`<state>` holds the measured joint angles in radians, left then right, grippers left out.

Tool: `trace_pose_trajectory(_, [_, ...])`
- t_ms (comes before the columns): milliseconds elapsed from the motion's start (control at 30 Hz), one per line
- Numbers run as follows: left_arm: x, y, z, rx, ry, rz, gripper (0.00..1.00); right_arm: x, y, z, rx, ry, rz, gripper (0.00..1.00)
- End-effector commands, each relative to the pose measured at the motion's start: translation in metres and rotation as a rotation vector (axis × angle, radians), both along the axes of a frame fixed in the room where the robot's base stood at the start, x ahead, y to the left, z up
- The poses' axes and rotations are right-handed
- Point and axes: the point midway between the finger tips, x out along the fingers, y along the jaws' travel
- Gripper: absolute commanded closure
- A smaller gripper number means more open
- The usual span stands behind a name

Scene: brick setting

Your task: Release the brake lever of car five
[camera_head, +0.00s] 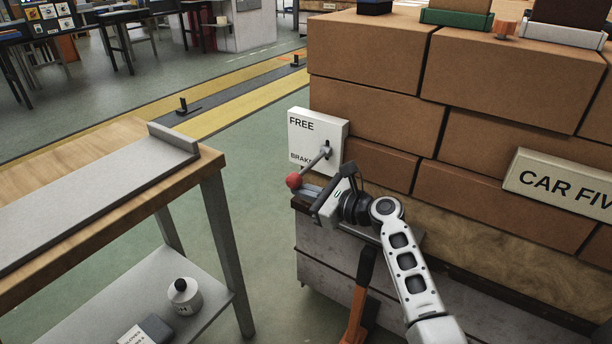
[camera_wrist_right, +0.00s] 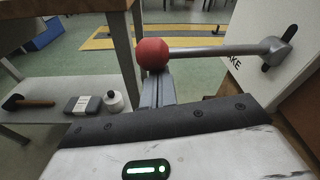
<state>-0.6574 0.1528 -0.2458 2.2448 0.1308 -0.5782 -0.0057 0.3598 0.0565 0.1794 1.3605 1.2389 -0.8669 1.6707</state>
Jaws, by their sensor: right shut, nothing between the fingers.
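The brake lever (camera_head: 315,163) has a grey shaft and a red ball knob (camera_head: 293,181). It sits on a white panel (camera_head: 334,128) marked FREE at the top and BRAKE lower down. The shaft slants down and left from its pivot, past the BRAKE label. My right gripper (camera_head: 309,190) is shut and empty, with its fingertips close under the knob. In the right wrist view the closed fingers (camera_wrist_right: 157,90) lie just below the red knob (camera_wrist_right: 152,53); I cannot tell whether they touch. The CAR FIVE sign (camera_head: 566,184) is on the brick stack at right. My left gripper is out of view.
Large brown bricks (camera_head: 378,111) are stacked on the car behind the lever. A wooden-topped table (camera_head: 95,165) stands at left, with a white bottle (camera_head: 185,296) on its lower shelf. Green floor lies between table and car. An orange-and-black upright handle (camera_head: 358,305) stands below my wrist.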

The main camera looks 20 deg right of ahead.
Motion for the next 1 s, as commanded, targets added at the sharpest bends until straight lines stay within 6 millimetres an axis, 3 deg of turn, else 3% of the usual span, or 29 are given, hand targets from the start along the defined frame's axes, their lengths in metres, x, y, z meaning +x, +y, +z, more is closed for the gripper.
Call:
trace_pose_trajectory(33, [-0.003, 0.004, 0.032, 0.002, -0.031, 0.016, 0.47, -0.001, 0.001, 0.016, 0.029, 0.023, 0.0, 1.0])
trace_pose_trajectory(133, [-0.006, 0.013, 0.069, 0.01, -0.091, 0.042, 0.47, -0.001, 0.003, 0.026, 0.087, 0.066, 0.001, 1.0])
trace_pose_trajectory(500, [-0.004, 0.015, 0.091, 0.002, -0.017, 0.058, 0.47, -0.001, 0.001, 0.056, 0.291, 0.228, 0.0, 1.0])
trace_pose_trajectory(1000, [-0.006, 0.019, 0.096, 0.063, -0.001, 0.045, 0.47, 0.002, -0.002, 0.067, 0.405, 0.315, 0.0, 1.0])
